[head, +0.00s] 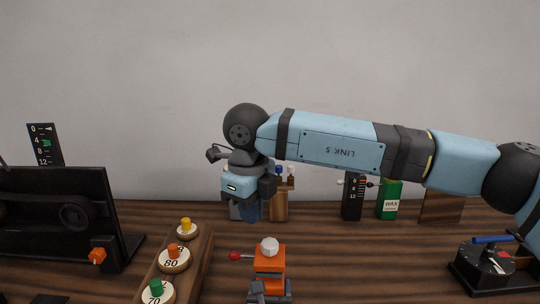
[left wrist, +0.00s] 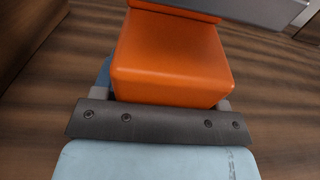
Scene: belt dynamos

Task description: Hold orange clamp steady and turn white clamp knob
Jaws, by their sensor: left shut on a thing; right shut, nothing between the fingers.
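The orange clamp (head: 269,267) stands at the front middle of the bench. A white knob (head: 269,246) sits on its top, and a lever with a red ball (head: 235,256) sticks out to its left. My left gripper (head: 269,292) is shut on the clamp's lower part, at the bottom edge of the head view. In the left wrist view the orange block (left wrist: 172,62) fills the space at the gripper. My right gripper (head: 250,212) points down, shut and empty, well behind and above the knob, apart from it. Its fingertips are hard to make out.
A wooden rack (head: 202,250) with numbered discs lies left of the clamp, beside a black panel (head: 55,205). A wooden tool holder (head: 280,203) stands behind my right gripper. A green wax box (head: 389,201) stands at the back; a dial device (head: 486,262) is at right. Bench right of the clamp is clear.

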